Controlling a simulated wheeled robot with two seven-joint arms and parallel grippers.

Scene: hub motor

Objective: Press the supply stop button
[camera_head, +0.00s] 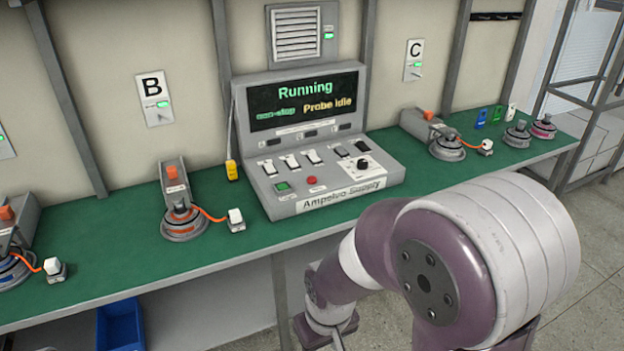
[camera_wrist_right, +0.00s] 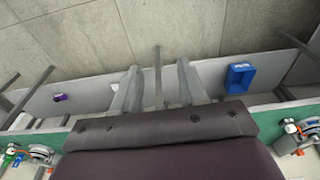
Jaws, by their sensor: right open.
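The grey supply console (camera_head: 318,145) stands on the green bench. Its screen (camera_head: 305,101) reads "Running" and "Probe Idle". Nothing touches either button. My right arm crosses the lower right in the head view, in front of the bench and apart from the console. In the right wrist view my right gripper (camera_wrist_right: 158,68) is open and empty, with floor and lower shelf beyond its fingers. My left gripper is out of view.
Round hub motors with orange cables stand on the green bench (camera_head: 120,258), one left of the console (camera_head: 183,222) and one right of it (camera_head: 447,147). A yellow probe (camera_head: 232,170) hangs at the console's left side. A blue bin (camera_head: 121,325) is below the bench.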

